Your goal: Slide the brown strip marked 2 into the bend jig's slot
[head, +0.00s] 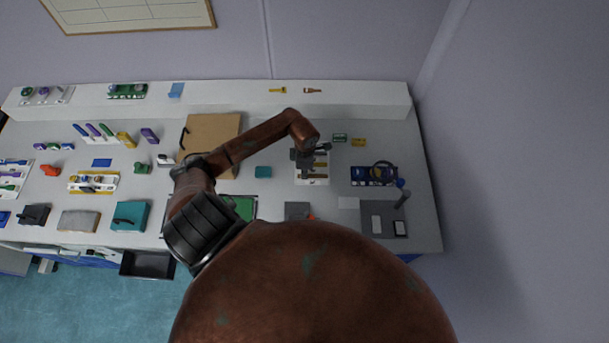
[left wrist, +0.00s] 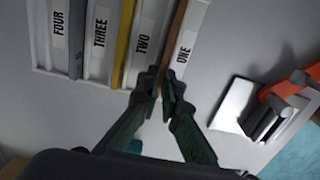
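A white rack (head: 325,181) holds several strips. In the left wrist view its labels read FOUR, THREE, TWO and ONE. A brown strip (left wrist: 177,38) stands between the labels TWO and ONE, its near end between my left fingertips. My left gripper (left wrist: 161,82) is over the rack, its fingers drawn close together on both sides of that strip; it also shows in the head view (head: 303,164). Any number on the strip is not readable. I cannot tell for sure which fixture is the bend jig. My right gripper is not in view.
A yellow strip (left wrist: 123,42) and a grey strip (left wrist: 77,40) sit in the rack too. An orange-handled device (left wrist: 285,92) is to the right. A blue fixture with a dark ring (head: 374,174) and a grey plate (head: 384,222) stand right of the rack.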

